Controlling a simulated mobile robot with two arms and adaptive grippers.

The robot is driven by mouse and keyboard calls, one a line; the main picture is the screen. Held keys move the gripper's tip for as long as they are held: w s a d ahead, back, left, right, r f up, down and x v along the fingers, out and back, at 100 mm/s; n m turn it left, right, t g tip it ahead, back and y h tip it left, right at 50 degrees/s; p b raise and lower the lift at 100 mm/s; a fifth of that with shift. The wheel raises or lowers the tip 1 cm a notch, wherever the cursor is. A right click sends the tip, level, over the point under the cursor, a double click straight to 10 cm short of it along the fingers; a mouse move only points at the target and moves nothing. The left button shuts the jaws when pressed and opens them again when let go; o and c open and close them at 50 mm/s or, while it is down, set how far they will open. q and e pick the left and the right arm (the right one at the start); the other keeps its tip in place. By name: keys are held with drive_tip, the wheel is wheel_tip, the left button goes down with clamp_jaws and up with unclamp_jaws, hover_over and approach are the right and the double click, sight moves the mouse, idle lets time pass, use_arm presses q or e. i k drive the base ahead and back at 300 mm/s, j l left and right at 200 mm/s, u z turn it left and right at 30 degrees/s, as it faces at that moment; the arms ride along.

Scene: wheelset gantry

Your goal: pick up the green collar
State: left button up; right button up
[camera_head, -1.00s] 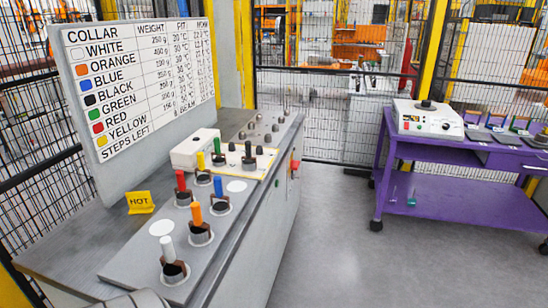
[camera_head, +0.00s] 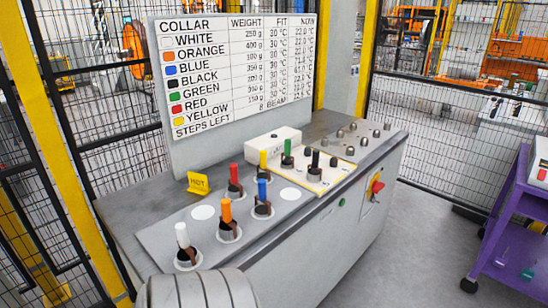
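The green-handled collar (camera_head: 287,150) stands upright in the row on the cream plate (camera_head: 325,183), between the yellow-handled one (camera_head: 263,161) and the black-handled one (camera_head: 315,162). Its lower part is partly hidden by things in front. On the grey plate nearer me stand the red (camera_head: 234,178), blue (camera_head: 262,194), orange (camera_head: 227,214) and white (camera_head: 183,238) handled collars. Neither of my grippers shows. A rounded grey part of my own arm fills the bottom edge left of centre, well short of the green collar.
A sign board (camera_head: 240,75) with a collar table stands behind the bench (camera_head: 125,212). A yellow HOT sign (camera_head: 199,183) and a white box (camera_head: 272,145) stand on the bench. A purple cart (camera_head: 497,232) is at the right edge. Mesh fencing encloses the area; floor between bench and cart is clear.

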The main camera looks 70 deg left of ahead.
sight(287, 153)
drive_tip(key=i+u, duration=0.3)
drive_tip(key=u, duration=0.2)
drive_tip(key=i+u, duration=0.25)
drive_tip(key=u, duration=0.2)
drive_tip(key=i+l+u, duration=0.1)
drive_tip(key=i+u, duration=0.2)
drive_tip(key=u, duration=0.2)
drive_tip(key=i+l+u, duration=0.2)
drive_tip(key=u, duration=0.25)
